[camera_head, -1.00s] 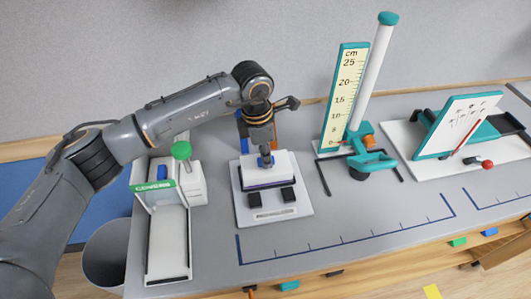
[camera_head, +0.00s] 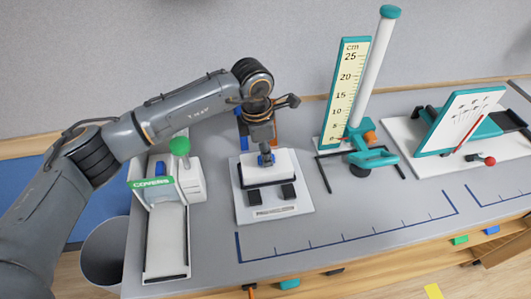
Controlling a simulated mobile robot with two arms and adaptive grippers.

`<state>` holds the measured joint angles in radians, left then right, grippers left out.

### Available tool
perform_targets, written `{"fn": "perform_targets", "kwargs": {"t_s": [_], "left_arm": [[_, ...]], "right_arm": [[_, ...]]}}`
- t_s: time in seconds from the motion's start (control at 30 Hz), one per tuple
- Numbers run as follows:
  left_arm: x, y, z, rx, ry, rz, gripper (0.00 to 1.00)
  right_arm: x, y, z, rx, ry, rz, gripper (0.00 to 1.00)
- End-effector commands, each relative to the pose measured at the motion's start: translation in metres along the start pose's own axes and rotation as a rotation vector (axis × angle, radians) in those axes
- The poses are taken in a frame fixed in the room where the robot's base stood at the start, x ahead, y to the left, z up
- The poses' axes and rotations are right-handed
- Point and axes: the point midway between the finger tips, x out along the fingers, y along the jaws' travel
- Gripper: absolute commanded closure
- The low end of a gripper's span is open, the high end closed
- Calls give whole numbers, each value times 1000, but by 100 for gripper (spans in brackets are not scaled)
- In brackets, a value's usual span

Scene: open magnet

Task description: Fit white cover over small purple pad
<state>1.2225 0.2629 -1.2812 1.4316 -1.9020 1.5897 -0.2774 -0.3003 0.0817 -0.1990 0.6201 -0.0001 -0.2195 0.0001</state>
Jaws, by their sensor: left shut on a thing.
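The white cover (camera_head: 282,163) sits at the back of the white base plate (camera_head: 295,208) in the head view. My left gripper (camera_head: 266,160) points down onto the cover and is shut on it, at its top. The small purple pad is not clearly visible; only a thin dark line shows along the cover's lower edge. My right gripper is not in view.
A dispenser marked COVERS (camera_head: 152,182) with a green knob stands to the left. The front middle of the bench (camera_head: 350,215) is clear.

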Motion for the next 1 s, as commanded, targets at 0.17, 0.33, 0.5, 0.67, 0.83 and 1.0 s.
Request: {"fn": "perform_targets", "kwargs": {"t_s": [0.17,0.33,0.5,0.67,0.83,1.0], "left_arm": [[0,0,0,0,0,0,100],[0,0,0,0,0,0,76],[0,0,0,0,0,0,56],[0,0,0,1,0,0,56],[-6,1,0,1,-1,2,56],[-34,1,1,2,-2,5,56]], "right_arm": [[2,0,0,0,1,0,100],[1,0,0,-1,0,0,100],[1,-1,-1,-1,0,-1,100],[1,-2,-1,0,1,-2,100],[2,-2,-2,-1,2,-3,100],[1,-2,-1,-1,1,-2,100]]}}
